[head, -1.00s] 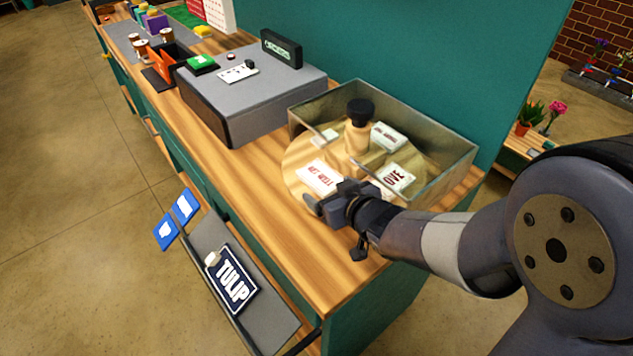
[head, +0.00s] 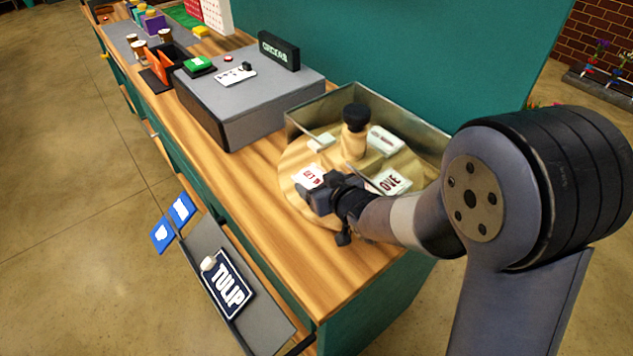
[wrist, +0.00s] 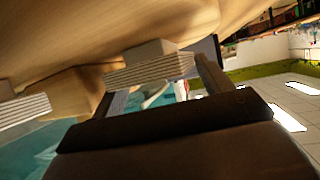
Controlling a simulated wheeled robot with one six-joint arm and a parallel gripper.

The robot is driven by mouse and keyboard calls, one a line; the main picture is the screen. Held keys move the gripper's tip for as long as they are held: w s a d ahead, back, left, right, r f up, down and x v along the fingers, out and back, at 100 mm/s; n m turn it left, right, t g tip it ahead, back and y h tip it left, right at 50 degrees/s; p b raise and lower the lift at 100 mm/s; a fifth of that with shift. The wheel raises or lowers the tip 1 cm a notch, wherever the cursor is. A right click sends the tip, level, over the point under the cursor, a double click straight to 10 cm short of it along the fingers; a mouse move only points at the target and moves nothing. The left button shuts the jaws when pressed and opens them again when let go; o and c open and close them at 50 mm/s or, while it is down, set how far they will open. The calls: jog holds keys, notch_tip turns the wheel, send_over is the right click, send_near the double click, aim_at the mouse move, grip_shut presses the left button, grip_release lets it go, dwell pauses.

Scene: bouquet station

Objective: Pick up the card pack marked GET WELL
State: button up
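The card pack marked GET WELL (head: 308,176) lies on the round wooden turntable (head: 288,163), on its near left side. In the head view my gripper (head: 318,190) is low at the pack's near edge and covers part of its lettering. In the wrist view a white stacked pack (wrist: 150,68) shows between the two spread fingers of my gripper (wrist: 155,85), apparently the same pack. The fingers look open; whether they touch its sides I cannot tell. A second pack, reading OVE (head: 391,182), lies to the right, partly hidden by my arm.
A wooden post with a dark knob (head: 354,130) stands in the turntable's middle. Another white pack (head: 386,140) and a small block (head: 321,141) lie behind. A grey box (head: 245,105) stands left. A TULIP sign (head: 231,284) hangs at the counter front.

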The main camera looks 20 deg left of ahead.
jog(key=c, duration=0.7)
